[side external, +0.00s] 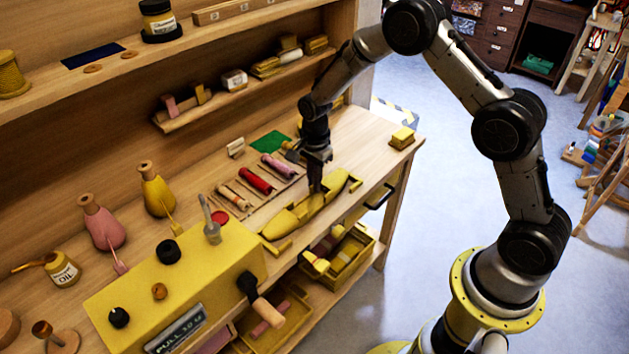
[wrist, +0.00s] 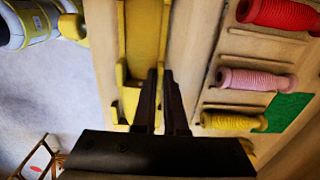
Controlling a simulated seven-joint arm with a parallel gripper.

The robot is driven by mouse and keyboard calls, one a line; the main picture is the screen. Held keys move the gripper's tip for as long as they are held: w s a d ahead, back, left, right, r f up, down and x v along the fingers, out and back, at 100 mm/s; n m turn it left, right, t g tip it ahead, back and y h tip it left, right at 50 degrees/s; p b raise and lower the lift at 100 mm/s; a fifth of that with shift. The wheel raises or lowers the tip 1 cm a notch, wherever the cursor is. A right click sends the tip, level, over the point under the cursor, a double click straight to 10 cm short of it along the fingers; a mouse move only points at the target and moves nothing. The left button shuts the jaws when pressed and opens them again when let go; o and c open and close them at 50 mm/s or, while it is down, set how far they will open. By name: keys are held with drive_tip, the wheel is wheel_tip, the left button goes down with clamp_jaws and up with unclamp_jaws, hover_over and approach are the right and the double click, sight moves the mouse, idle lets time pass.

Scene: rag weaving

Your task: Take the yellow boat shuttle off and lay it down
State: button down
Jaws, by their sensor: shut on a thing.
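The yellow boat shuttle (side external: 290,217) lies lengthwise along the front of the wooden workbench, in a long yellow piece with raised ends; where one stops and the other starts is hard to tell. In the wrist view the long yellow shuttle (wrist: 143,35) runs up from between my fingers. My gripper (side external: 316,188) points down at the shuttle's middle and is shut on it.
A red bobbin (side external: 256,180) and other wound bobbins lie in a row behind the shuttle, near a green sheet (side external: 270,142). A yellow machine box (side external: 175,290) with a crank stands to the left. A yellow block (side external: 402,137) sits at the bench's right end. Open bins are below.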

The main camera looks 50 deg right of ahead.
drive_tip(key=shift+r, duration=1.6)
drive_tip(key=shift+r, duration=0.85)
